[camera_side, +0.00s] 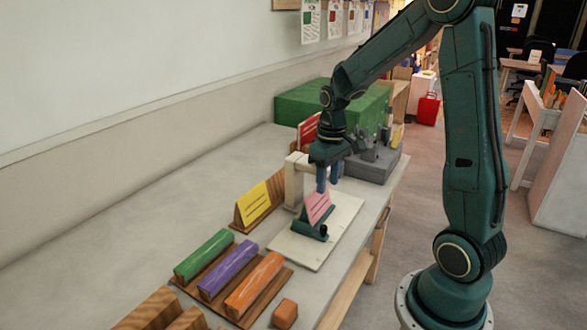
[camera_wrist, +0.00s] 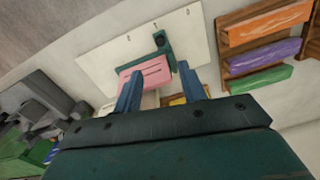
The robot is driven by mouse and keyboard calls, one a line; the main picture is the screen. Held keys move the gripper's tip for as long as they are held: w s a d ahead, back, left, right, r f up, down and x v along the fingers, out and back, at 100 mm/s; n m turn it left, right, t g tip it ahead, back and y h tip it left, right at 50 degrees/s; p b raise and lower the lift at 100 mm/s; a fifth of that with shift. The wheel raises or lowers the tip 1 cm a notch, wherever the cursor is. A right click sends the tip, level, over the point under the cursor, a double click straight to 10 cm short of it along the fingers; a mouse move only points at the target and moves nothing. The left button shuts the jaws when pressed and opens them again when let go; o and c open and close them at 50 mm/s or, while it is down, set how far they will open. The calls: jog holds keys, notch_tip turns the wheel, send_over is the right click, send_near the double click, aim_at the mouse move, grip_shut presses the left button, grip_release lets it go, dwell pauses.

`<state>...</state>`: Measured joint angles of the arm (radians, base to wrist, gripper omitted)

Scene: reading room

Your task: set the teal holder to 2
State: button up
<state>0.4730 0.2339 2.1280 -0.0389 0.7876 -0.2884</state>
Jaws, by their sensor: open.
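The teal holder (camera_side: 311,231) stands on a pale board (camera_side: 296,251) on the bench, with a pink card (camera_side: 317,205) leaning in it and a black knob (camera_side: 323,230) on its front. In the wrist view the holder (camera_wrist: 170,50) and pink card (camera_wrist: 147,73) lie just ahead of the fingers. The pale board (camera_wrist: 100,55) shows a few small dark marks there; I cannot read any numbers. My gripper (camera_side: 328,180) points down above and just behind the card, its blue fingers apart and empty. In the wrist view my gripper (camera_wrist: 159,68) is open.
A yellow card (camera_side: 255,202) in a wooden stand is left of the board. A pale post (camera_side: 294,182) stands behind it. A grey machine (camera_side: 375,162) and a green box (camera_side: 300,103) are farther back. Green (camera_side: 203,254), purple (camera_side: 228,268) and orange (camera_side: 254,282) bars lie in front.

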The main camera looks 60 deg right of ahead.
aim_at(324, 226)
jog(key=shift+a+f, duration=0.2)
jog(key=shift+f, duration=6.7)
grip_shut()
